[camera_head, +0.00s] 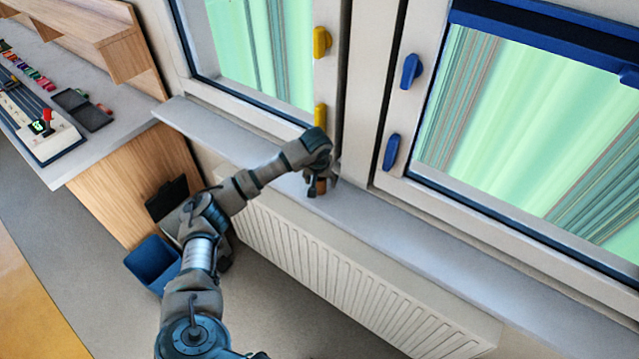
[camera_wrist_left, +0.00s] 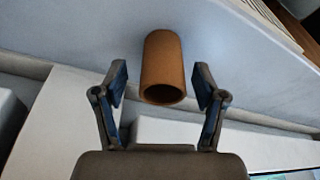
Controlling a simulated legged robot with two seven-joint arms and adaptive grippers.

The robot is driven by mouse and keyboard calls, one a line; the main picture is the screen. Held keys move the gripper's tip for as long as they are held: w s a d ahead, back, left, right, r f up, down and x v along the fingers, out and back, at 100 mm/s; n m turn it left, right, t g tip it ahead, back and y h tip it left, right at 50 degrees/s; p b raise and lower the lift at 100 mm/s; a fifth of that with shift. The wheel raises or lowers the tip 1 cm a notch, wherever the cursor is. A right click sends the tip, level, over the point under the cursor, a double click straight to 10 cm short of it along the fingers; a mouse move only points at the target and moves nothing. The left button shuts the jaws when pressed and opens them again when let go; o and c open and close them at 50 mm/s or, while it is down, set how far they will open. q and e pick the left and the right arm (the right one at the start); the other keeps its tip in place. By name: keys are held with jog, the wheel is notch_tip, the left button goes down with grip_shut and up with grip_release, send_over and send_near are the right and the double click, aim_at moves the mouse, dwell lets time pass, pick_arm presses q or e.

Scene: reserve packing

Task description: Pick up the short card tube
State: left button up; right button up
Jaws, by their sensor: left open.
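The short card tube (camera_wrist_left: 163,62) is a brown open-ended cylinder on the grey window sill (camera_head: 431,237). In the left wrist view it lies between the two fingers of my left gripper (camera_wrist_left: 161,88), with a visible gap on each side. The fingers are open and do not touch it. In the head view my left gripper (camera_head: 321,187) is over the sill, and a small brown part of the tube (camera_head: 320,186) shows between its fingers. The rest of the tube is hidden there by the gripper. My right gripper is not in view.
A white radiator (camera_head: 330,262) is below the sill. Window frames with yellow handles (camera_head: 321,42) and blue handles (camera_head: 411,71) rise behind it. A desk (camera_head: 60,170) with a control panel stands left, with a blue bin (camera_head: 153,263) beside it. The sill to the right is clear.

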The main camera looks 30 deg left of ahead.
pick_arm(q)
jog(key=shift+x, duration=1)
jog(key=shift+a, duration=0.1)
jog(key=shift+c, duration=0.5)
jog(key=shift+a+f, duration=0.1)
jog(key=shift+a, duration=0.15)
jog(key=c, duration=0.9)
jog(key=shift+d, duration=0.2)
jog(key=shift+c, duration=0.2)
jog(key=shift+d, duration=0.1)
jog(key=shift+r, duration=0.9)
jog(key=shift+b+v, duration=0.45)
jog(key=shift+v, duration=0.55)
jog(key=s+d+r+b, duration=0.1)
jog(key=s+d+b, duration=0.1)
jog(key=s, duration=1.3)
jog(key=shift+d+r+b, duration=0.25)
jog(key=shift+d+b, duration=0.05)
jog(key=shift+d, duration=0.1)
